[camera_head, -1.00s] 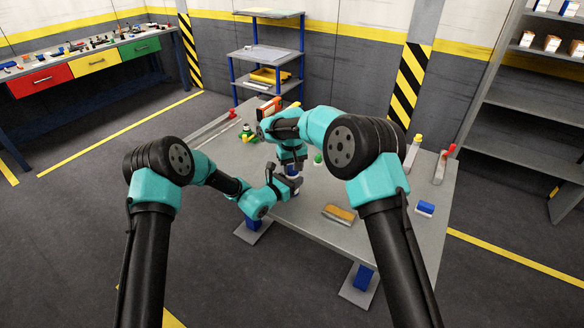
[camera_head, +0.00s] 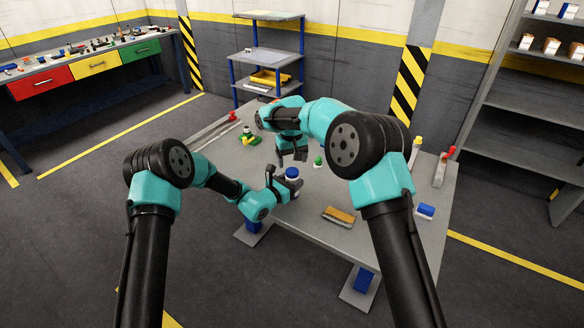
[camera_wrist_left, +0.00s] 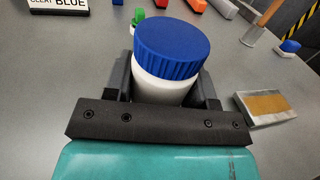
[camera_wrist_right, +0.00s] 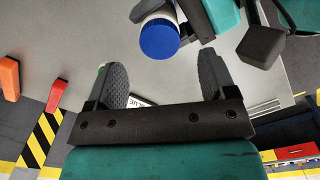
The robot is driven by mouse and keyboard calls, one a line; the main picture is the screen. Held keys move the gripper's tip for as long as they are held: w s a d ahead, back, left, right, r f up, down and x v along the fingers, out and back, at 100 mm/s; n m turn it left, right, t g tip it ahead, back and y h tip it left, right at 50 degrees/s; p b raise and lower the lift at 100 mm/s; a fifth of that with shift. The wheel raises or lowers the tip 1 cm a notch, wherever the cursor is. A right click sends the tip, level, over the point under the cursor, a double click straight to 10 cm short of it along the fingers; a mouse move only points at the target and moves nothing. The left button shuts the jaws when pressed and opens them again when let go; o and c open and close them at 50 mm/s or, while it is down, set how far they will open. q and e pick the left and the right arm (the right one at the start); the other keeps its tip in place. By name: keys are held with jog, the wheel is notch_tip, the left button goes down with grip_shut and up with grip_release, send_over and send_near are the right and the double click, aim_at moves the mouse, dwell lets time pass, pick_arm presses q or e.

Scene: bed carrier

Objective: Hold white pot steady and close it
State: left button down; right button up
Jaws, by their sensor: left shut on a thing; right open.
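The white pot (camera_wrist_left: 165,82) stands upright on the grey table (camera_head: 300,212), with a blue ridged lid (camera_wrist_left: 172,42) on its top. The lid looks level; how tightly it sits cannot be told. The pot also shows in the head view (camera_head: 292,178), and the lid from above in the right wrist view (camera_wrist_right: 159,39). My left gripper (camera_head: 286,184) is shut around the pot's white body, below the lid. My right gripper (camera_head: 292,158) is open and empty, behind and above the pot, clear of the lid. Its two fingers are spread in the right wrist view (camera_wrist_right: 162,82).
A brown-topped block (camera_head: 340,215) and a blue-and-white block (camera_head: 425,210) lie to the right on the table. A small green-topped item (camera_head: 318,161) stands behind the pot. A lettered sign (camera_wrist_left: 58,7) and red-handled tools (camera_head: 446,163) are farther off. The front table is mostly clear.

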notch_tip(320, 180, up, 7)
jog(key=shift+r, duration=0.15)
pick_arm(q)
jog(key=shift+c, duration=1.8)
grip_release()
jog(key=shift+s+a, duration=0.1)
jog(key=v, duration=1.7)
jog(key=shift+a, duration=0.1)
